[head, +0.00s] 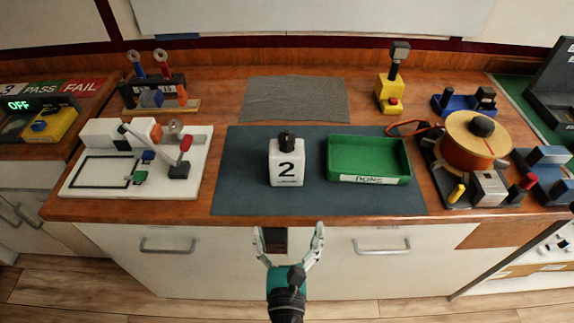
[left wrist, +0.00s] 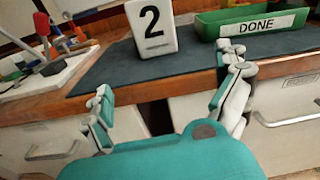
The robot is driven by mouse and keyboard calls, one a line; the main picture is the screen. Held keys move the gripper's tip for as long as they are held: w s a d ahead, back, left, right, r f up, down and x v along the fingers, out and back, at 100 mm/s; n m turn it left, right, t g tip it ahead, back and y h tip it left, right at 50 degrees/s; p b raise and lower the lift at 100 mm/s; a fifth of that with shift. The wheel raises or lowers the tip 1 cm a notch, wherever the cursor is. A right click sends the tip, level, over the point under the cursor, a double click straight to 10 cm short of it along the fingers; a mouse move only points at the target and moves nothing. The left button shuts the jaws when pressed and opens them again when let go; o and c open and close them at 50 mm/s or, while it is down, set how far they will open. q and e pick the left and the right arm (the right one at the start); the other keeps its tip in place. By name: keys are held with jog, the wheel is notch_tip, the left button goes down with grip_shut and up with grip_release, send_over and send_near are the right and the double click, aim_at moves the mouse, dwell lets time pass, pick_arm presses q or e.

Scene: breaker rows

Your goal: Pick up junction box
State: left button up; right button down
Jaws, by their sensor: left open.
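The junction box (head: 287,163) appears to be the white block marked "2" with a black knob on top. It stands upright on the dark mat (head: 240,190) in the middle of the bench. It also shows in the left wrist view (left wrist: 152,28), with its top cut off. My left gripper (head: 289,232) is open and empty in front of the bench's front edge, apart from the box. In the left wrist view its spread fingers (left wrist: 167,78) frame the bench edge below the box. My right gripper is in neither view.
A green tray (head: 369,179) labelled DONE stands right of the box, looking empty. A white board (head: 75,187) with a lever lies left of the mat. An orange reel (head: 470,150) stands at the right. A grey mat (head: 295,97) behind is bare.

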aim_at(287, 170)
pick_arm(q)
jog(key=shift+m+t, duration=0.3)
jog(key=shift+t, duration=0.2)
jog(key=w+r, duration=0.1)
jog(key=w, duration=0.2)
jog(key=w+r+p, duration=0.1)
jog(key=w, duration=0.3)
jog(key=w+r+p, duration=0.1)
jog(key=w, duration=0.3)
jog(key=shift+w+a+r, duration=0.15)
jog(key=shift+a+r, duration=0.05)
jog(key=shift+r, duration=0.1)
jog(key=w+p, duration=0.1)
jog(key=w, duration=0.4)
jog(key=shift+w+d, duration=0.1)
jog(key=shift+w, duration=0.1)
jog(key=shift+w+f+p, duration=0.15)
jog(key=shift+w+p, duration=0.15)
jog(key=shift+s, duration=0.1)
jog(key=shift+c, duration=0.4)
jog(key=c, duration=1.4)
jog(key=shift+c, duration=0.2)
